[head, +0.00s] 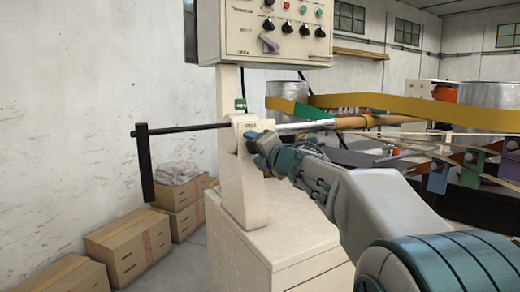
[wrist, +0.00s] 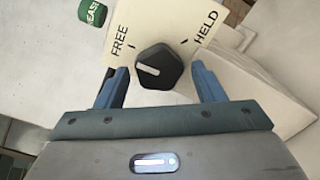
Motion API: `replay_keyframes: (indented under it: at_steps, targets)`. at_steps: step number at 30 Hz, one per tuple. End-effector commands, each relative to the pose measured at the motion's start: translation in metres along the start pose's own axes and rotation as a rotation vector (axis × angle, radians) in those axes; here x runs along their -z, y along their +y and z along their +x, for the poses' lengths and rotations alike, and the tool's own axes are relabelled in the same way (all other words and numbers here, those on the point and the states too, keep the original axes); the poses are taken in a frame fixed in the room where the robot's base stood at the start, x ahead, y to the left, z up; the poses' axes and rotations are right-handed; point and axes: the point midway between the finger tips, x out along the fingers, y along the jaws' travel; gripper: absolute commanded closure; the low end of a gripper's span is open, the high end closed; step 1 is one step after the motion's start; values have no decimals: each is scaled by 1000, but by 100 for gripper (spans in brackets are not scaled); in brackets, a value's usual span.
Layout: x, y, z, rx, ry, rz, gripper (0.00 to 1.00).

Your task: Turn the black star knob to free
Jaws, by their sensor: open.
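The black star knob (wrist: 160,66) sits on a cream label plate in the wrist view. FREE (wrist: 119,40) is printed at its upper left and HELD (wrist: 206,28) at its upper right. A white mark on the knob lies left of its centre, on the FREE side. My gripper (wrist: 158,70) is open, with one blue finger on each side of the knob and a visible gap on both sides. In the head view my gripper (head: 262,147) is at the cream machine post (head: 238,185). The knob is hidden there.
A green button or cap (wrist: 92,13) is near the plate's upper left. A black crank handle (head: 145,162) sticks out left of the post. A control box (head: 265,30) stands above. Yellow beams (head: 370,98) run right. Cardboard boxes (head: 125,245) line the wall.

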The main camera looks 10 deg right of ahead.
Motion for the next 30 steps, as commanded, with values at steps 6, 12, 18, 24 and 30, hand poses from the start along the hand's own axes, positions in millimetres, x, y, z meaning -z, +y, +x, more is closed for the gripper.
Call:
replay_keyframes:
  at_steps: [6,12,18,24,30]
  targets:
    - [0,1,-10,0,0,0,38]
    - [-1,2,-44,0,-1,-1,38]
    - [-2,2,-87,-1,-3,0,38]
    - [-2,2,-120,-1,-3,0,38]
    - [-1,0,-135,0,0,0,38]
